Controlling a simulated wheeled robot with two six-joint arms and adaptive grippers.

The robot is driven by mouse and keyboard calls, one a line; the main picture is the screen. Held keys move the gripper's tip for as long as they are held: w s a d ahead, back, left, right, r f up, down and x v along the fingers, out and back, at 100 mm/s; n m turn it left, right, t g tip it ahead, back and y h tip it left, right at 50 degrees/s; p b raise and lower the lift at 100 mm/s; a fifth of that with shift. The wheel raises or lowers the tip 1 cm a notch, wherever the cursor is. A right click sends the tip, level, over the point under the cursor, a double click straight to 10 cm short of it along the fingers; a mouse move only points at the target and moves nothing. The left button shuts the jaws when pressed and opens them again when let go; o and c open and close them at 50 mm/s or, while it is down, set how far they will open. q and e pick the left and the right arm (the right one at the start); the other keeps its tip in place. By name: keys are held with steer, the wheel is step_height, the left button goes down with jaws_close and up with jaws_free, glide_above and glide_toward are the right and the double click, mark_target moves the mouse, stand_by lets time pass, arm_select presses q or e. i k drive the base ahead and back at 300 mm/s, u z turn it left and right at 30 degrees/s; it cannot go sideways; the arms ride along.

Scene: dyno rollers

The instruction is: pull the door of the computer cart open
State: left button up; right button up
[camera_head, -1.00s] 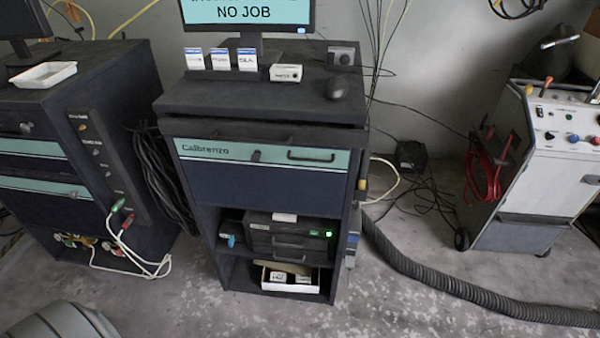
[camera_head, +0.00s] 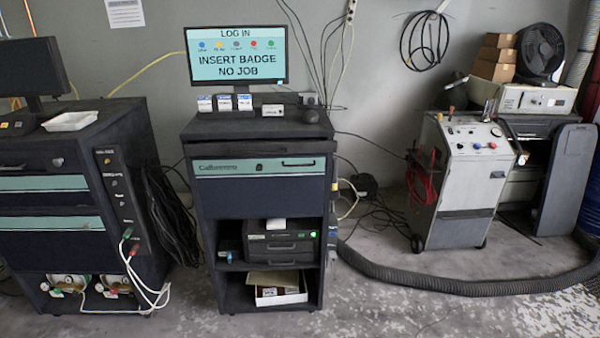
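The computer cart (camera_head: 258,200) stands upright in the middle, dark with a monitor (camera_head: 236,55) on top reading "INSERT BADGE NO JOB". Its upper front has a teal-striped drawer front (camera_head: 225,167) with a dark handle (camera_head: 298,163) and a small lock. Below is an open bay with a dark unit (camera_head: 281,242) showing a green light, and a white box (camera_head: 277,289) on the bottom shelf. I see no separate door standing open on the cart. Neither of my grippers shows in the view.
A dark cabinet (camera_head: 52,214) with plugged-in cables stands at left. A white machine on wheels (camera_head: 462,185) stands at right. A thick grey hose (camera_head: 440,286) lies on the floor from the cart's right side. The floor in front is clear.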

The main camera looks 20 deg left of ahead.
mark_target(286, 182)
steer(key=z, duration=0.65)
steer(key=i, duration=1.3)
steer(key=u, duration=0.25)
